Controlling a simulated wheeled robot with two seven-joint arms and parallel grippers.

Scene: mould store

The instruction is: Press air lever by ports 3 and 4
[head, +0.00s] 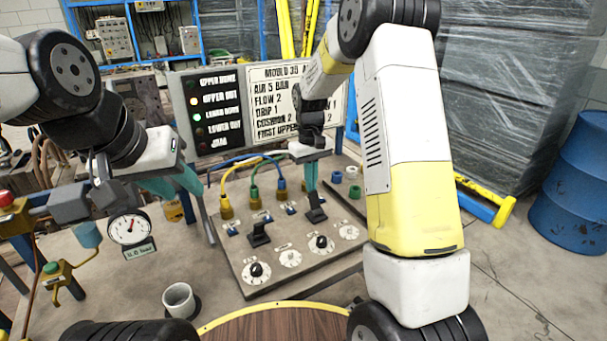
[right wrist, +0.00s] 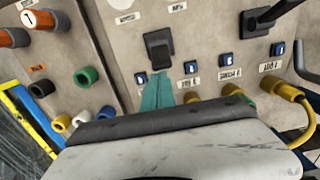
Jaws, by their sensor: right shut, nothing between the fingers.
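The sloped control panel (head: 275,270) has two black levers. The right-hand lever (head: 316,212) is below my right gripper (head: 311,180); it also shows in the right wrist view (right wrist: 159,48). The right gripper's teal fingers (right wrist: 159,90) are shut and empty, with their tips at the lever's near end; I cannot tell whether they touch. The left-hand lever (head: 258,236) stands apart; it also shows in the right wrist view (right wrist: 262,22). Small port labels (right wrist: 190,84) are hard to read. My left gripper (head: 180,182) is off to the left, its jaw gap unclear.
Yellow, green and blue hoses (head: 253,180) plug in behind the levers. Dials (head: 322,243) line the panel front. A lamp board (head: 209,115) shows yellow and green lit. A gauge (head: 129,229), a grey cup (head: 179,298) and a blue drum (head: 575,190) stand around.

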